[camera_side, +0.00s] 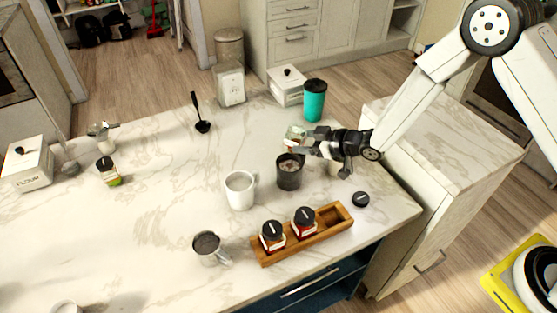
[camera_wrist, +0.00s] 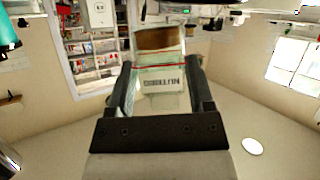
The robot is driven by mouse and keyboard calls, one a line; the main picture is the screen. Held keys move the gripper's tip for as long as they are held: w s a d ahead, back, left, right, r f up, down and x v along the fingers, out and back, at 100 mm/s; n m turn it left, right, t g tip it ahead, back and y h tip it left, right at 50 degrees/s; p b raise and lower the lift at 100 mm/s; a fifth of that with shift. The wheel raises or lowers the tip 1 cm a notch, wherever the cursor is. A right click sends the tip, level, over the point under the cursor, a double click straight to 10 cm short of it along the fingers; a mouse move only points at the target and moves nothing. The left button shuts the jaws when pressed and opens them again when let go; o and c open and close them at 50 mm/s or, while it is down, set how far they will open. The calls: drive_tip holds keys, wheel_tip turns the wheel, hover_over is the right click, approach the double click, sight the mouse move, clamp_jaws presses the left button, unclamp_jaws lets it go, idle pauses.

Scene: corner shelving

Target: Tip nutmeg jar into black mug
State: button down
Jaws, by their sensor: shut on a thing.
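My gripper (camera_side: 306,141) is shut on the glass nutmeg jar (camera_side: 294,136) and holds it above the black mug (camera_side: 289,178). In the wrist view, the jar (camera_wrist: 158,75) sits between the fingers (camera_wrist: 160,90), its NUTMEG label upside down. Brown contents fill the end of the jar at the top of that view; the rest of the glass looks clear. The jar looks tilted in the side view, but its mouth is not clear. The black mug stands upright on the counter, with something brownish showing inside. The mug is not recognisable in the wrist view.
A black round lid (camera_side: 361,199) lies right of the mug. A white mug (camera_side: 240,190) stands to its left. A wooden rack (camera_side: 333,219) with two black-lidded jars is in front. A teal tumbler (camera_side: 314,101) stands behind. A grey mug (camera_side: 207,248) is front left.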

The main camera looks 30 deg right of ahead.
sight(301, 133)
drive_tip(key=shift+r, duration=0.1)
idle(0.4)
drive_tip(key=shift+r, duration=1.45)
drive_tip(key=shift+s+a, duration=0.1)
drive_tip(key=shift+a, duration=0.05)
